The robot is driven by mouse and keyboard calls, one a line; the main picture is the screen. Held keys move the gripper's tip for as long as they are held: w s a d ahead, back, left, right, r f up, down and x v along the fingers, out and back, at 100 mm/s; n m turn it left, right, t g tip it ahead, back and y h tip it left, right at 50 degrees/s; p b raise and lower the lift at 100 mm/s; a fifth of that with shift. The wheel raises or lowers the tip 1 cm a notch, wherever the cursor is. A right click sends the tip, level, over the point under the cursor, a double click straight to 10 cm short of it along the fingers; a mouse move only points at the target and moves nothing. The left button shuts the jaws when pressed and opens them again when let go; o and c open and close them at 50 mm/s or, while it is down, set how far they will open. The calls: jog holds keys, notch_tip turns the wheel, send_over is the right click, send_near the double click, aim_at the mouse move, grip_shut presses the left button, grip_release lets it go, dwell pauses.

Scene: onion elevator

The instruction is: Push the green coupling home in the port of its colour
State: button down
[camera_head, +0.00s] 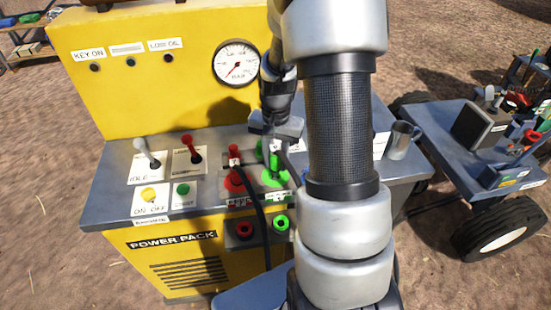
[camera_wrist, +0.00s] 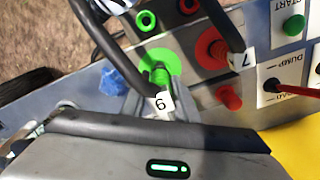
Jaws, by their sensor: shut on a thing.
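The green coupling (camera_head: 275,163) stands upright at the round green port (camera_head: 270,182) on the yellow power pack's grey deck. In the wrist view the coupling (camera_wrist: 158,76) has a white number tag and a black hose, and its tip is at the green port ring (camera_wrist: 147,58). I cannot tell how deep it sits. My gripper (camera_head: 276,142) is above the port, shut on the coupling; its fingers are partly hidden. My arm covers the deck's right side in the head view.
A red coupling (camera_head: 235,158) with a tag marked 7 in the wrist view stands in the red port (camera_head: 233,180) beside it, its black hose hanging over the front. Red (camera_head: 244,230) and green (camera_head: 281,223) sockets are below. Levers (camera_head: 147,152) stand left; a metal mug (camera_head: 403,140) stands right.

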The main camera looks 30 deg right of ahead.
aim_at(275, 147)
jog(key=shift+s+a+f+b, duration=0.1)
jog(key=shift+f+b, duration=1.25)
jog(key=shift+f, duration=0.45)
dwell(4.4)
jog(key=c, duration=0.9)
grip_release()
jog(key=shift+r+p, duration=2.55)
jog(key=shift+r, duration=1)
